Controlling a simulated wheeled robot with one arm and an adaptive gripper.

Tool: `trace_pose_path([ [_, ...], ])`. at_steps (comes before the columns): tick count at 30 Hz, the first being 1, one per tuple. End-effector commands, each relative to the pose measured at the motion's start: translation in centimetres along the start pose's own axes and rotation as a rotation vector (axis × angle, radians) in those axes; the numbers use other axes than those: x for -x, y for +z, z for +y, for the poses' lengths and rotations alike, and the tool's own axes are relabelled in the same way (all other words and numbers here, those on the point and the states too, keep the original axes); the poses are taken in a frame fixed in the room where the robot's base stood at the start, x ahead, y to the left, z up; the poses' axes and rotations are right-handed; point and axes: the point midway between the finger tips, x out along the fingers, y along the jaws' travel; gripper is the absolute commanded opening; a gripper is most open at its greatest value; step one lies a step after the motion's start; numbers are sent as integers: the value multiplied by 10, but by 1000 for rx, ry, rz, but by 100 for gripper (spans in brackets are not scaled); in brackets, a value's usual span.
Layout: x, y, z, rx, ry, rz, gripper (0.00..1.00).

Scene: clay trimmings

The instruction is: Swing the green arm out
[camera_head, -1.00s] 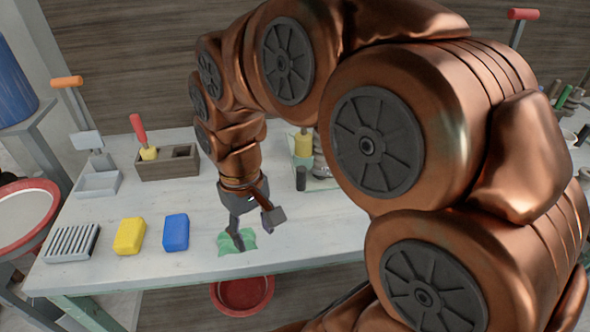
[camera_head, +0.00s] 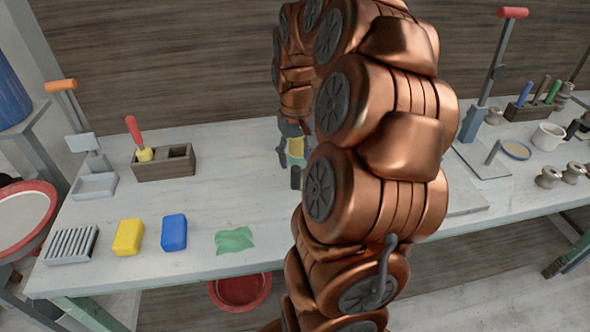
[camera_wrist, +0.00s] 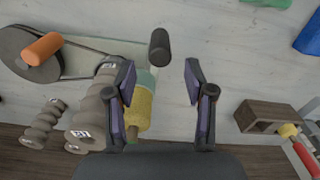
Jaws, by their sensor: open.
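My gripper (camera_head: 291,155) is open and empty over the back middle of the table, partly hidden by my arm in the head view. In the wrist view its fingers (camera_wrist: 158,80) stand apart. A black upright knob (camera_wrist: 159,47) shows just beyond the gap between them; it also shows in the head view (camera_head: 296,177). A yellow cylinder (camera_wrist: 138,108) with a pale green part (camera_wrist: 146,79) at its end lies beside and behind the left finger.
Grey ribbed stacks (camera_wrist: 90,115) and a wheel with an orange handle (camera_wrist: 43,48) stand left of the fingers. A wooden box (camera_head: 165,163) holds a red-handled tool. A green cloth (camera_head: 234,240), blue sponge (camera_head: 174,232) and yellow sponge (camera_head: 128,237) lie in front.

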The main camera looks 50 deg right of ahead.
Motion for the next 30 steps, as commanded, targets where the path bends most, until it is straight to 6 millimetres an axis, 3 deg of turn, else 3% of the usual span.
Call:
trace_pose_path([
  [12,-47,-1,0,0,1,2,54],
  [25,-55,0,0,0,0,3,54],
  [30,-55,0,0,0,0,3,36],
])
